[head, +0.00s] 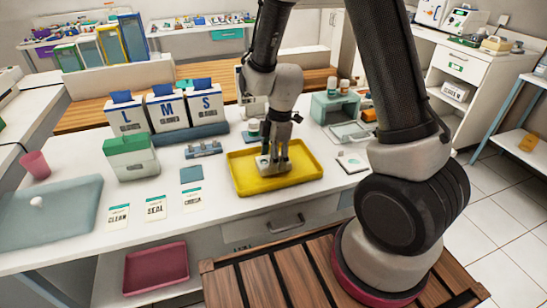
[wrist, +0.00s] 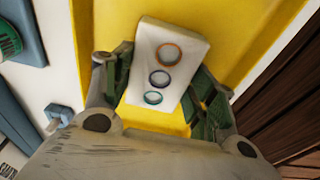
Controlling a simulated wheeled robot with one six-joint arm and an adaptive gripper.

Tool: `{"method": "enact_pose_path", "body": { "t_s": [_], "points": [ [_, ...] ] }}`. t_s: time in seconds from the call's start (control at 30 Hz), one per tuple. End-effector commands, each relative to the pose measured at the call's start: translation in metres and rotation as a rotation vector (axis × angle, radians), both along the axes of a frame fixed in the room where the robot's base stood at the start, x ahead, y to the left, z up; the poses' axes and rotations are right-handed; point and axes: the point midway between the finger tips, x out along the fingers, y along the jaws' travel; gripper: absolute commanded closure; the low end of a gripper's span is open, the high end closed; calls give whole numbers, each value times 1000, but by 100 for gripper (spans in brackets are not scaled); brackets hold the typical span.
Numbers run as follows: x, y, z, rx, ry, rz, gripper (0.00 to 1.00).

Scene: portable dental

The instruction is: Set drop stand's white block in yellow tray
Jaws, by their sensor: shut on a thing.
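The yellow tray (head: 306,170) lies on the white counter in the head view. It also fills much of the wrist view (wrist: 238,35). My gripper (head: 274,164) points down over the tray's left half. In the wrist view my gripper (wrist: 165,95) is shut on the white block (wrist: 144,50), one finger on each side. The block's face carries an orange, a purple and a teal ring. In the head view the white block (head: 263,163) shows low between the fingers, within the tray's outline. I cannot tell whether it touches the tray floor.
Glove boxes (head: 166,108) marked L, M and S stand at the back left. A green-topped box (head: 130,160) and labelled cards (head: 155,208) are left of the tray. A teal holder (head: 335,108) stands behind right. A wooden platform (head: 270,275) is in front.

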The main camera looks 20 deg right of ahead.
Motion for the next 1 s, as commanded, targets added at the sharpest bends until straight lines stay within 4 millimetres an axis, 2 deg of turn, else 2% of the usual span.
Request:
{"method": "enact_pose_path", "body": {
  "t_s": [0.2,0.23,0.3,0.33,0.73,0.87,1.0],
  "points": [
    [0,0,-3,0,1,0,72],
    [0,0,-2,0,0,0,38],
    [0,0,-2,0,0,0,25],
    [0,0,-2,0,0,0,22],
    [0,0,3,1,-2,0,22],
    [1,-2,22,2,-5,0,22],
    [1,-6,55,3,-6,-1,22]
  ]
}}
